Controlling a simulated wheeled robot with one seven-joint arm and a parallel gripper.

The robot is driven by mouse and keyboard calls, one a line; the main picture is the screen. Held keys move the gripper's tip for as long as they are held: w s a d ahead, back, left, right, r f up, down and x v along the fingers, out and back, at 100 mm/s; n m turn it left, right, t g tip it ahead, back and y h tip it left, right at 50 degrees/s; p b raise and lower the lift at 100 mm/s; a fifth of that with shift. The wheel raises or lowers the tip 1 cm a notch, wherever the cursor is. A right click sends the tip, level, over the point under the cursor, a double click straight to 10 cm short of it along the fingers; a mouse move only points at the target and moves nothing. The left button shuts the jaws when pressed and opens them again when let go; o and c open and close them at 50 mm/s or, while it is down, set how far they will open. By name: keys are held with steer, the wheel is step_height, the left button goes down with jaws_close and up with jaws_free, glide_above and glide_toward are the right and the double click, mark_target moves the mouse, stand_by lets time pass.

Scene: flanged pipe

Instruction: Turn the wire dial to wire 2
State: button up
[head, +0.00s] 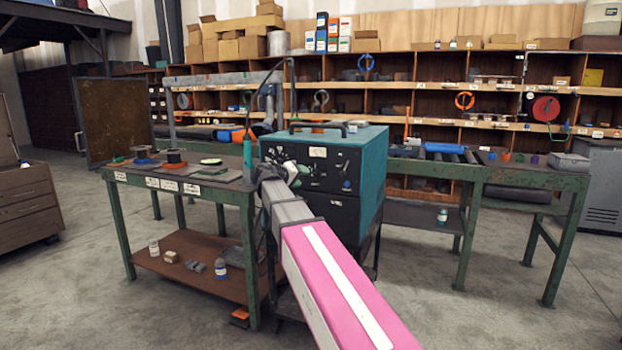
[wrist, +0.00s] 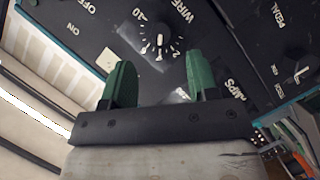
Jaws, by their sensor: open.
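The wire dial (wrist: 160,41) is a small knob with a white pointer on the black front panel, with tick marks around it. The word WIRE is printed beside it, and a 10 shows near its left side. Its exact setting is too small to read. My gripper (wrist: 160,74) is open, its two green fingers pointing toward the panel, one on each side below the dial in the wrist view. Nothing shows between them, and they look apart from the dial. In the head view, the teal welding machine (head: 372,152) stands with my gripper in front of its panel, partly hiding it.
A green-legged workbench (head: 185,185) with spools stands left of the machine. Another bench (head: 535,180) stands at the right. Open concrete floor lies in front.

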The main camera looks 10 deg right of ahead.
mark_target(313, 176)
steer(key=x, duration=0.6)
steer(key=shift+w+d, duration=0.15)
steer(key=shift+d, duration=0.05)
steer(key=c, duration=0.9)
